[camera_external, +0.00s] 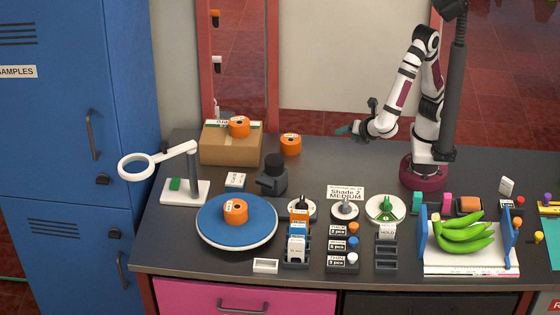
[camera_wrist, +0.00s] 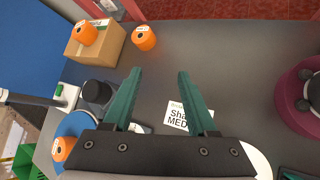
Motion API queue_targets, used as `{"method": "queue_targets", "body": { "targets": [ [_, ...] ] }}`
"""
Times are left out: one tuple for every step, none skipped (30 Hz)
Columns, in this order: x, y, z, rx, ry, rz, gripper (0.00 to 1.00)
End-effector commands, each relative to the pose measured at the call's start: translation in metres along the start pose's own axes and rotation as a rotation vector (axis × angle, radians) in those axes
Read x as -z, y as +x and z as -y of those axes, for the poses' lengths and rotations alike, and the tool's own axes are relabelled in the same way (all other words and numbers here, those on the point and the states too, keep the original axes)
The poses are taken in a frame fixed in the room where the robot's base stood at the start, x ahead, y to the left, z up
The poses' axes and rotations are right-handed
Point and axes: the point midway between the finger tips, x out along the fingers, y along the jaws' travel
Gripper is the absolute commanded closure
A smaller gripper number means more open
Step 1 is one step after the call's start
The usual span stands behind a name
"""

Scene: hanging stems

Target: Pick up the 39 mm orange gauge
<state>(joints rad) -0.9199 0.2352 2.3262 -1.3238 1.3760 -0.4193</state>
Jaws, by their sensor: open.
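Three orange gauges with dark centres are in view, and I cannot read which one is 39 mm. One orange gauge (camera_external: 238,127) sits on top of the cardboard box; it also shows in the wrist view (camera_wrist: 85,34). A second orange gauge (camera_external: 290,145) stands on the table right of the box, also in the wrist view (camera_wrist: 144,39). A third orange gauge (camera_external: 235,211) lies on the blue round plate, partly visible in the wrist view (camera_wrist: 63,148). My gripper (camera_wrist: 160,72) is open and empty, with teal fingers, above the table, right of the second gauge.
The cardboard box (camera_external: 231,150) stands at the back left. A dark cylindrical device (camera_external: 273,177), a magnifier lamp (camera_external: 188,186) and the blue plate (camera_external: 210,234) are in front. Small racks and green bananas (camera_external: 462,236) fill the front right. The table's back middle is clear.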

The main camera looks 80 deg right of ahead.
Motion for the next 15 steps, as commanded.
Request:
{"method": "queue_targets", "body": {
  "targets": [
    [0.052, -0.022, -0.016, -0.222, -0.292, -0.003, 0.43],
    [0.084, -0.038, -0.023, -0.359, -0.454, -0.003, 0.43],
    [0.121, -0.06, -0.024, -0.516, -0.632, 0.0, 0.43],
    [0.145, -0.075, -0.022, -0.613, -0.737, 0.003, 0.43],
    [0.164, -0.087, -0.017, -0.694, -0.822, 0.007, 0.43],
    [0.184, -0.101, -0.011, -0.779, -0.909, 0.012, 0.43],
    [0.195, -0.108, -0.006, -0.827, -0.957, 0.015, 0.43],
    [0.203, -0.114, -0.003, -0.863, -0.991, 0.018, 0.43],
    [0.21, -0.118, -0.001, -0.893, -1.021, 0.021, 0.43],
    [0.214, -0.117, -0.001, -0.904, -1.033, 0.023, 0.43],
    [0.217, -0.115, -0.004, -0.91, -1.038, 0.024, 0.43],
    [0.221, -0.109, -0.01, -0.91, -1.038, 0.024, 0.43],
    [0.224, -0.103, -0.016, -0.907, -1.037, 0.024, 0.43],
    [0.227, -0.096, -0.022, -0.905, -1.037, 0.024, 0.43],
    [0.232, -0.088, -0.03, -0.904, -1.036, 0.024, 0.43]
  ]
}}
